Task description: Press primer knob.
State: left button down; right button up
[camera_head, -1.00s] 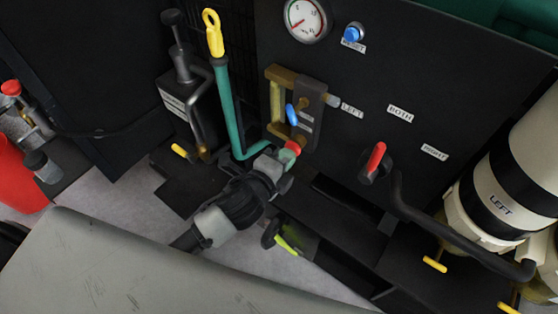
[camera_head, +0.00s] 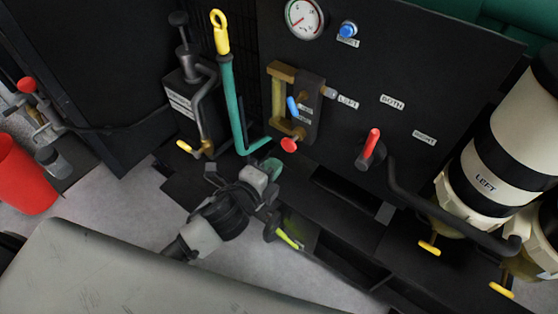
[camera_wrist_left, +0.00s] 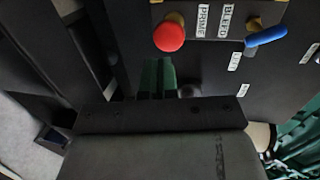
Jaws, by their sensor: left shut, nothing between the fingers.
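The red primer knob (camera_head: 289,145) sticks out at the lower edge of the black panel, below a brass fitting (camera_head: 281,100) and a blue lever (camera_head: 293,108). In the left wrist view the red knob (camera_wrist_left: 169,37) is a round cap beside a PRIME label (camera_wrist_left: 203,19). My left gripper (camera_head: 270,168) is just below and left of the knob, apart from it, with its greenish fingers shut and empty. In the left wrist view the fingers (camera_wrist_left: 158,78) are below the knob. My right gripper is in neither view.
A yellow-green handle (camera_head: 287,240) is below.

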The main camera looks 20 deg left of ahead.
pick_arm(q)
jog(key=v, duration=0.7)
jog(key=shift+a, duration=0.15)
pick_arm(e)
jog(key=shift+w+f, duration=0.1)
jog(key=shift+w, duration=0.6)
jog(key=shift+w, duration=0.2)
